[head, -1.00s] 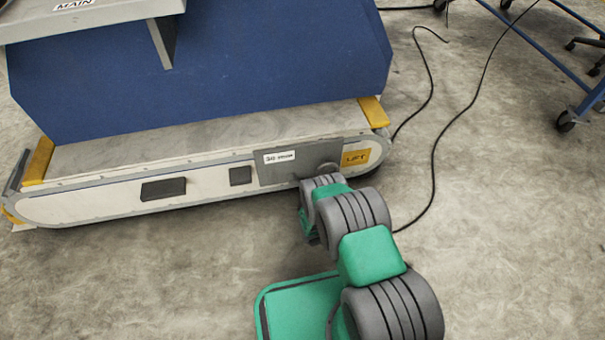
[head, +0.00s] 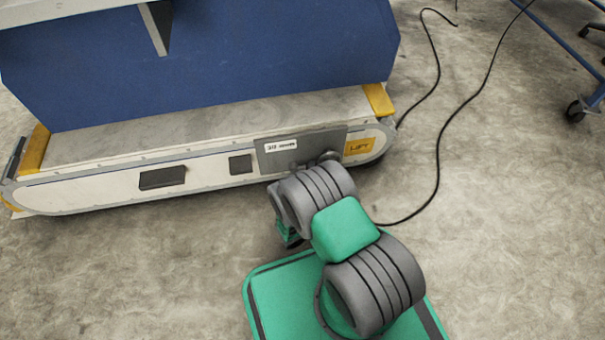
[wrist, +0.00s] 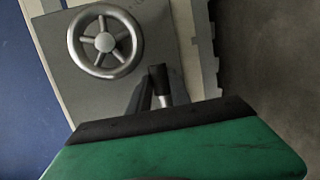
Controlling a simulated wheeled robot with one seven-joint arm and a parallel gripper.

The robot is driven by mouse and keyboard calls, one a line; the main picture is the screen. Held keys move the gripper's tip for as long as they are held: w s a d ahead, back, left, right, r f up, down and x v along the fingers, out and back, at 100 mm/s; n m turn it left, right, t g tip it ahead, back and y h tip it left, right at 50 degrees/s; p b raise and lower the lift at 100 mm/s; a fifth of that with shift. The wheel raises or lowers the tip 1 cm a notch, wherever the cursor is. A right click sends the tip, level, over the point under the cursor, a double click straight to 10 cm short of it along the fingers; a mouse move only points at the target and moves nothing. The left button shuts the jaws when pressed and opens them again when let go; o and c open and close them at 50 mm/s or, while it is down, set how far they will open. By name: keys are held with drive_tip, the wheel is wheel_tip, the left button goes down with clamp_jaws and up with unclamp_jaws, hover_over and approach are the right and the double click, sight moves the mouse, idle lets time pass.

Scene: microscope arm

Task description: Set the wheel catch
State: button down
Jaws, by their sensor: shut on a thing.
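A silver spoked handwheel (wrist: 105,42) is mounted on a grey panel (wrist: 62,62), at upper left in the wrist view. Below and right of the wheel stands a short catch (wrist: 158,78) with a black grip and a bright metal stem. My gripper (wrist: 150,102) comes in from the bottom of the wrist view, its green and black body hiding most of its fingers. It is shut on the catch, though the contact is mostly hidden. In the head view, the grey panel (head: 325,143) is on the side of the low white base, and my arm hides my gripper.
The white base (head: 90,195) has yellow end strips and carries a large blue housing (head: 240,60). A yellow LIFT label (head: 359,146) is right of the panel. Black cables (head: 437,150) lie on the floor at right, near a blue wheeled frame (head: 560,55). Floor at right is mostly clear.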

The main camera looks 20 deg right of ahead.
drive_tip(key=shift+d, duration=0.1)
idle(0.3)
drive_tip(key=c, duration=1.2)
unclamp_jaws()
drive_tip(key=shift+r, duration=0.15)
